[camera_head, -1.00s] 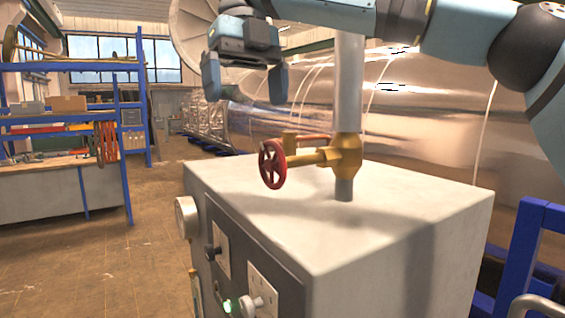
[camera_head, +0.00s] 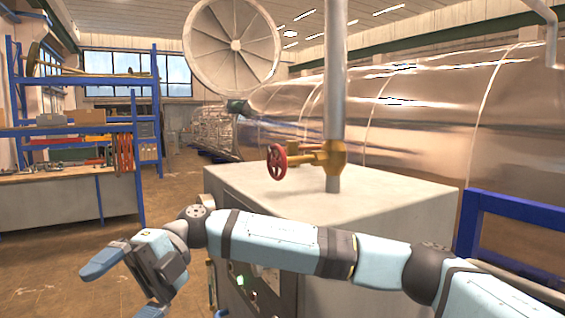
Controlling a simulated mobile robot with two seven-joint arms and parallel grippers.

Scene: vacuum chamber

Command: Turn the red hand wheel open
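The red hand wheel (camera_head: 277,162) is a small spoked wheel. It stands upright on the left end of a brass valve (camera_head: 331,156), which sits on a vertical grey pipe (camera_head: 335,75) above a pale cabinet (camera_head: 370,202). My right arm comes in from the right and crosses low in front of the cabinet. My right gripper (camera_head: 122,292) is at the lower left, below and well left of the wheel and apart from it. Its fingers are spread with nothing seen between them; one finger is partly cut off by the bottom edge. My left gripper is not in view.
A large shiny metal cylinder (camera_head: 420,120) lies behind the cabinet. A blue frame (camera_head: 510,209) stands at the right. Blue shelving (camera_head: 88,79) and a workbench (camera_head: 60,200) stand at the left. The floor between bench and cabinet is clear.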

